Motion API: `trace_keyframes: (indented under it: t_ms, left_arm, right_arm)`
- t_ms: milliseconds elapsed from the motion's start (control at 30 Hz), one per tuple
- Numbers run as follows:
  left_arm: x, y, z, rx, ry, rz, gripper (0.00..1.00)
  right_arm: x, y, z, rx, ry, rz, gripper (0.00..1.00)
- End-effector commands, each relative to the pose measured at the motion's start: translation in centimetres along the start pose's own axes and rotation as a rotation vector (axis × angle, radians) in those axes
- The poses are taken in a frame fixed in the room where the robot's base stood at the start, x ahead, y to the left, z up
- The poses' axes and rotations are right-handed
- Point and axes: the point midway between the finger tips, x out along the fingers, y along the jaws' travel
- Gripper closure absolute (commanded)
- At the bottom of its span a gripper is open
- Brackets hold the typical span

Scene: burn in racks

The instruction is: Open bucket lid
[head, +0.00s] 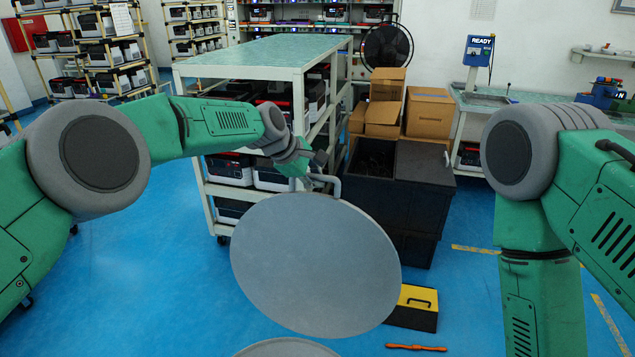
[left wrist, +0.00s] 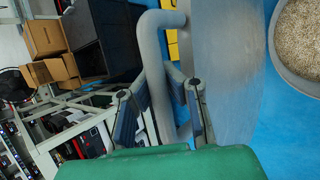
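The round grey bucket lid (head: 315,265) hangs in the air in the middle of the head view, tilted with its flat face towards me. Its bent grey handle (left wrist: 151,65) runs between the fingers of my left gripper (left wrist: 162,105), which is shut on it. In the head view my left gripper (head: 318,172) is at the lid's upper edge. The bucket (head: 288,349) shows only as a rim at the bottom of the head view. In the left wrist view the bucket (left wrist: 277,50) is open, apart from the lid, with grainy beige contents. My right gripper is out of view.
A shelf cart (head: 262,60) stands behind my left arm. A dark crate (head: 425,180) and cardboard boxes (head: 430,110) stand behind the lid. A yellow-and-black toolbox (head: 415,308) and an orange tool (head: 416,347) lie on the blue floor to the lid's right.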

Motion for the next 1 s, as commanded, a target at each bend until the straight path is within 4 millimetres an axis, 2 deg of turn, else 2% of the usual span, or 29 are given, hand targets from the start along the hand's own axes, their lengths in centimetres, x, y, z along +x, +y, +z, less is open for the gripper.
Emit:
trace_keyframes:
  t_ms: [33,333,367,433,467,800,1000]
  left_arm:
    - [-1.0,1.3,-0.2,0.001,0.009,0.029,1.00]
    - [-1.1,1.4,-0.3,0.001,0.009,0.031,1.00]
    - [-1.1,1.4,-0.3,0.001,0.009,0.031,0.92]
    - [-1.0,1.3,-0.3,0.001,0.008,0.030,0.68]
    - [-1.0,1.2,-0.3,0.001,0.008,0.028,0.66]
    - [-0.5,0.8,-0.2,0.002,0.008,0.014,0.66]
    - [-2.2,0.8,-0.2,0.003,0.008,0.014,0.66]
  right_arm:
    - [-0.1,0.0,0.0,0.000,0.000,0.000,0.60]
    - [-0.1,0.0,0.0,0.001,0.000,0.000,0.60]
    - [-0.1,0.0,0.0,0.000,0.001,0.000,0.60]
    - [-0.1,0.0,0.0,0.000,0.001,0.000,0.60]
    - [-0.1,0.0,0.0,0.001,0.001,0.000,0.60]
    - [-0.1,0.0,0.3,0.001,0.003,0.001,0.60]
    - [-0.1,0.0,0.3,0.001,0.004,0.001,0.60]
